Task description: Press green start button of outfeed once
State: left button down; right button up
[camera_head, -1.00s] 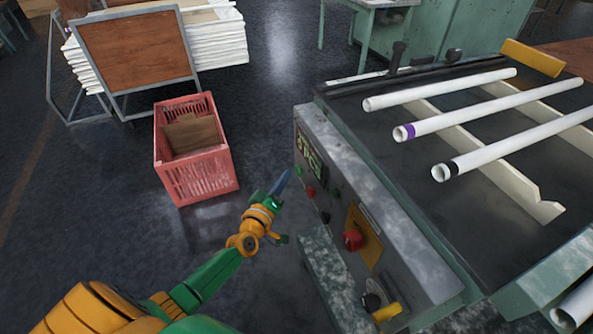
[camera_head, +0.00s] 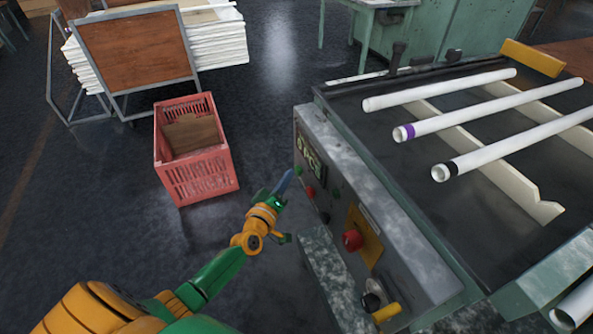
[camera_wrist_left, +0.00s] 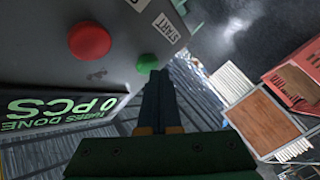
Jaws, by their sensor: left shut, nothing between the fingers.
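The green start button (camera_wrist_left: 147,63) is a small round knob on the grey control panel, beside a label reading START. In the head view the green button (camera_head: 299,170) shows small at the panel's far end. My left gripper (camera_head: 287,175) is shut and empty, its dark fingertips close in front of that button. In the left wrist view the shut fingertips (camera_wrist_left: 159,76) lie just beside the green button's edge. I cannot tell whether they touch it. My right gripper is not in view.
A red button (camera_wrist_left: 90,40) sits near the green one. A display (camera_wrist_left: 60,110) reads "TUBES DONE 0 PCS". A larger red knob (camera_head: 352,240) is on a yellow plate nearer me. White tubes (camera_head: 490,107) lie on the machine. A red crate (camera_head: 200,178) stands on the floor.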

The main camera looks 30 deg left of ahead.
pick_arm(q)
jog(key=shift+w+d, duration=0.3)
jog(key=shift+w, duration=0.05)
dwell(0.8)
jog(key=shift+s, duration=0.1)
jog(key=shift+s+a, duration=0.55)
jog(key=shift+s, duration=0.05)
jog(key=s+a, duration=0.3)
jog(key=shift+s+a, duration=0.15)
jog(key=shift+s, duration=0.25)
jog(key=shift+f, duration=0.1)
dwell(0.8)
